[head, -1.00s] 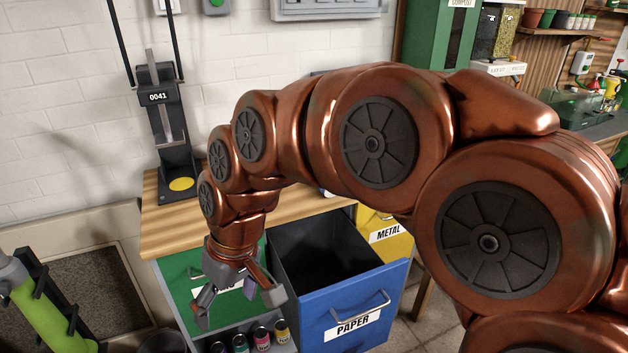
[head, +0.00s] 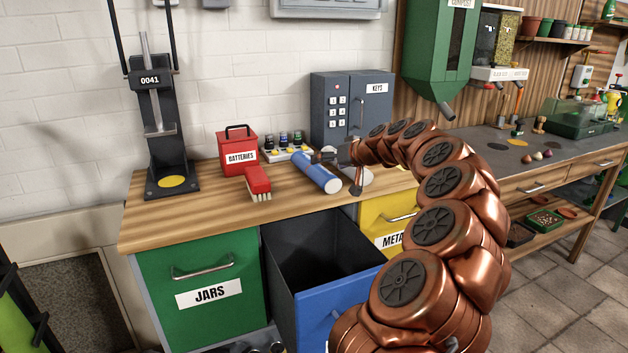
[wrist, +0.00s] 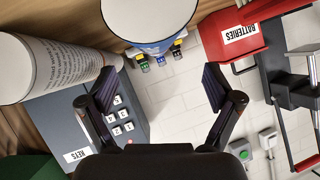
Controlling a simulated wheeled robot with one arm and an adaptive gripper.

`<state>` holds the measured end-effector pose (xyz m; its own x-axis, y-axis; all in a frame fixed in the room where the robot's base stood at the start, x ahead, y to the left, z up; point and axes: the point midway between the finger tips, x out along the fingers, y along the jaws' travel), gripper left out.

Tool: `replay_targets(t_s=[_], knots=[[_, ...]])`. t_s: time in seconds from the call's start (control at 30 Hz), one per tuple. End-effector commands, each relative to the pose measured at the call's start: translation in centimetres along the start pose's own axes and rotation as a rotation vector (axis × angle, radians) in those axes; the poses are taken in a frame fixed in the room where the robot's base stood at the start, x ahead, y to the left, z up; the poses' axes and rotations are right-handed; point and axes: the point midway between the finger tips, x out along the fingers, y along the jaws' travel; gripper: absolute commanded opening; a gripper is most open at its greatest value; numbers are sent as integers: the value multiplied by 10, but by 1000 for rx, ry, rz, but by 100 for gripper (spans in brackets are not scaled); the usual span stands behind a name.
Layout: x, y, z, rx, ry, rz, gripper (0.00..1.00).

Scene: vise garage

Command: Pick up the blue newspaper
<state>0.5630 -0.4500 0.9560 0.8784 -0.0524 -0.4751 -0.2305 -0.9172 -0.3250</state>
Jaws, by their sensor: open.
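The blue newspaper (head: 316,174) is a rolled cylinder with pale ends, lying on the wooden worktop. In the wrist view its pale round end and a strip of its blue side (wrist: 150,22) show at the top middle. My gripper (head: 338,170) is beside it, near its right side and a pale roll. In the wrist view my gripper (wrist: 158,88) is open, fingers spread, with nothing between them; the blue newspaper lies beyond the fingertips. I cannot tell whether a finger touches it.
The pale printed roll (wrist: 45,70) lies to the right of the blue newspaper in the head view (head: 358,180). A red batteries box (head: 237,150), a red brush (head: 257,182) and a grey key cabinet (head: 350,105) stand around. An open blue drawer (head: 340,305) juts out below.

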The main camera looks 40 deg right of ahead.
Motion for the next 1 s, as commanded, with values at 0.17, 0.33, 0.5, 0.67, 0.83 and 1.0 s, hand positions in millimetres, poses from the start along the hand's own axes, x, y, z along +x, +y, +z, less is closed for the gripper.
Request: replay_targets(t_s=[0.17,0.33,0.5,0.67,0.83,1.0], knots=[[6,14,1,6,10,16,90],[20,13,0,6,10,16,90],[28,12,-1,6,12,16,90],[42,10,-1,6,10,17,90],[63,7,-2,6,11,17,90],[76,6,-2,7,11,15,90]])
